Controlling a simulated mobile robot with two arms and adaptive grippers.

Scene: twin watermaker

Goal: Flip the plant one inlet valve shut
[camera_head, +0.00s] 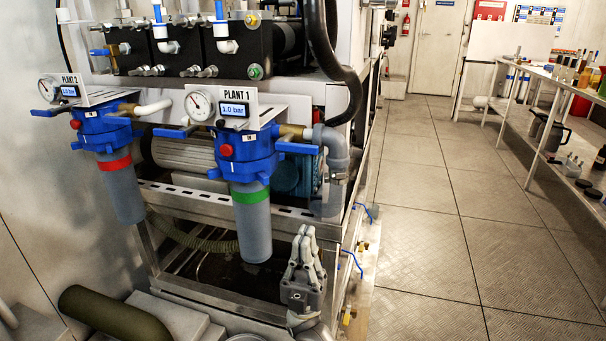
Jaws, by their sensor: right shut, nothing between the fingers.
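The plant one filter unit (245,150) has a blue head, a grey bowl with a green ring and a label plate reading PLANT 1. Its display (234,110) reads 1.0 bar. A blue lever (298,147) sticks out at its right, by a brass fitting and grey elbow pipe. Another blue lever (172,132) sticks out at its left. My right gripper (306,232) points up, shut and empty, below the right lever and right of the bowl, apart from both. My left gripper is out of view.
The plant two unit (107,128), with a red ring, hangs at the left. The grey elbow pipe (335,165) stands above my right gripper. Thin blue levers (352,262) sit low on the frame's right side. The floor (450,200) right of the frame is clear.

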